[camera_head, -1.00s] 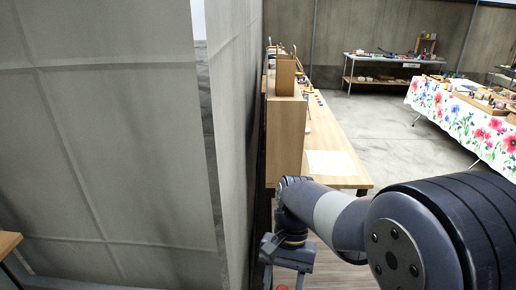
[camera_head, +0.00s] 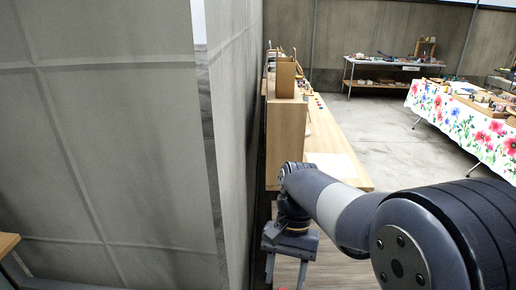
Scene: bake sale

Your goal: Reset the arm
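My arm reaches in from the right edge, and its wrist joint stands in front of the near end of a long wooden table (camera_head: 340,156). My gripper (camera_head: 287,274) hangs below the wrist and points down near the bottom edge. Its two fingers show as separate grey bars with a gap between them, and floor shows in the gap. A small red spot lies at the bottom edge below them. The fingertips are cut off or hard to see. I see nothing held between the fingers.
A grey wall (camera_head: 110,130) fills the left, its corner close to my gripper. A wooden box (camera_head: 287,130) stands on the long table. A flower-cloth table (camera_head: 455,118) is at the right and a shelf table (camera_head: 380,67) at the back. Floor (camera_head: 395,150) between them is clear.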

